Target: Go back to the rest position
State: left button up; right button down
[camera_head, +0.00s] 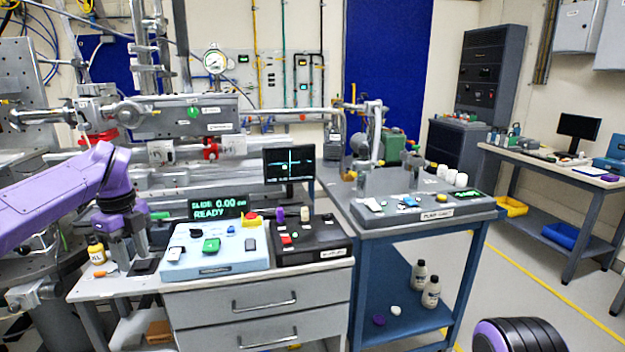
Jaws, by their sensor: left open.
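My left arm comes in purple from the left, and its grey left gripper (128,256) points down above the left end of the workbench (150,284). The gripper is open, and I see nothing held between its fingers. A yellow bottle (96,250) stands just left of the gripper, and a small dark block (145,267) lies by its right finger. At the bottom right a purple and black part of my right arm shows, but its gripper is out of the picture.
Right of the gripper are a light blue control box (215,262) and a black box (318,248) with knobs. A pump cart (372,240) stands beside the bench, with bottles on its lower shelf. Pipework (190,118) runs behind. Open floor lies right of the cart.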

pick_arm(q)
notch_tip(320, 180, down, 13)
jog(key=w+m+t+y, duration=0.35)
jog(key=m+y, duration=0.65)
jog(key=m, duration=0.6)
jog(key=s+d+f+m+t+h+p, duration=0.1)
jog(key=s+d+f+m+t, duration=0.2)
jog(key=f+m, duration=0.4)
jog(key=s+d+f+m+t+h, duration=0.1)
jog(key=s+d+f+m+t, duration=0.15)
jog(key=s+f+m, duration=0.4)
jog(key=s+d+f+m+g+h, duration=0.1)
jog(key=s+d+f+m+h, duration=0.25)
jog(key=s+f+m, duration=0.65)
jog(key=s+f+m+g, duration=0.2)
jog(key=s, duration=0.9)
jog(key=s+a+f+m+g+h+p, duration=0.1)
jog(key=s+f+m+g, duration=0.1)
jog(key=s, duration=0.9)
jog(key=shift+s+a+f+g, duration=0.2)
jog(key=shift+a+f+g, duration=0.1)
jog(key=shift+g, duration=0.1)
